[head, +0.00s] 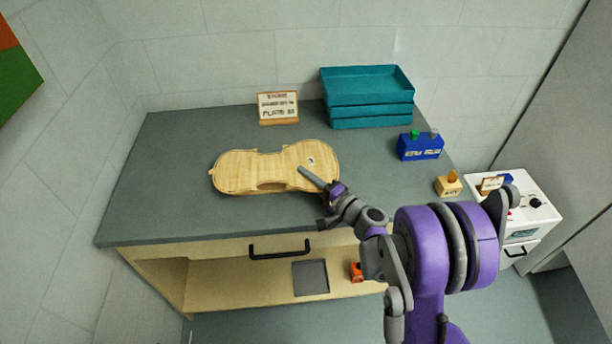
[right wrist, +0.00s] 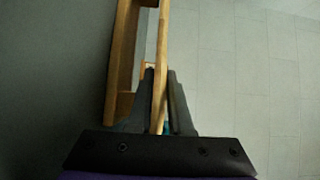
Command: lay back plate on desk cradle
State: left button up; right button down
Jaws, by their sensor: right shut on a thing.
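The back plate (head: 250,170) is pale wood in a violin outline. It lies roughly level over the front middle of the grey desk. My right gripper (head: 318,181) is at its right end. In the right wrist view, the gripper (right wrist: 160,85) is shut on the plate's thin edge (right wrist: 161,60). A wooden frame that looks like the desk cradle (right wrist: 121,60) is between the plate and the desk there, close to the plate. I cannot tell whether they touch all along. In the head view the plate hides most of the cradle. My left gripper is not in view.
Teal stacked trays (head: 368,112) and a lettered sign (head: 278,107) stand at the back of the desk (head: 180,140). A blue block (head: 420,147) and a small wooden block (head: 447,185) are on the right. The desk's left side is clear. A black handle (head: 279,252) projects at the front.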

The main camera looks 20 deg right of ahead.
jog(key=shift+f, duration=0.15)
jog(key=c, duration=0.8)
grip_release()
jog(key=shift+o, duration=0.2)
jog(key=v, duration=1)
jog(key=shift+s+d+b, duration=0.15)
jog(key=shift+s+b, duration=0.2)
jog(key=shift+b, duration=0.05)
